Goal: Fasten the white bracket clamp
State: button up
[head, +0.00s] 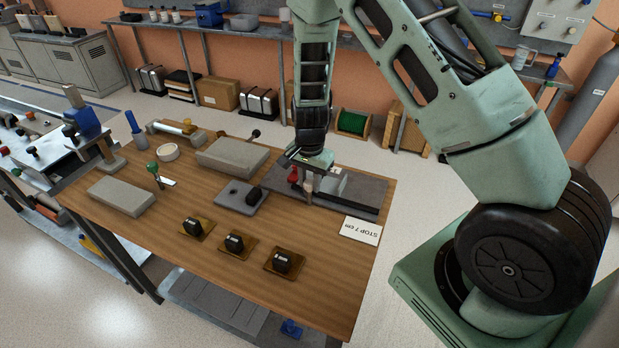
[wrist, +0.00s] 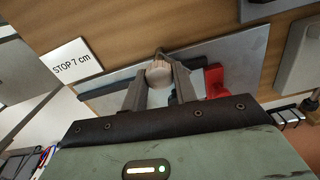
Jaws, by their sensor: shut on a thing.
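My gripper (head: 308,186) is over the dark grey base plate (head: 362,190) at the right end of the wooden bench. In the wrist view my gripper (wrist: 160,78) has its two fingers closed around a pale, round-ended handle (wrist: 158,73), which looks like that of the white bracket clamp. A light bracket block (head: 334,183) stands on the plate just right of the fingers. A red handle (head: 293,174) is close to the left of my gripper; it also shows in the wrist view (wrist: 215,82). The clamp's lower part is hidden, so I cannot tell its position.
A sign reading "STOP 7 cm" (head: 361,231) lies at the bench's right edge. A grey plate with a black knob (head: 240,197) is left of my gripper. Black knobs on brown plates (head: 283,262) stand in front. Grey blocks (head: 122,195) lie farther left.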

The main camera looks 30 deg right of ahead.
aim_at(310, 181)
jog(key=m+p, duration=0.1)
jog(key=m, duration=0.2)
jog(key=shift+r+m, duration=0.15)
jog(key=shift+m, duration=0.25)
jog(key=shift+m+p, duration=0.95)
jog(key=shift+m, duration=1.25)
jog(key=o, duration=1)
notch_tip(310, 181, up, 17)
jog(key=shift+r+b, duration=0.1)
jog(key=shift+b, duration=0.25)
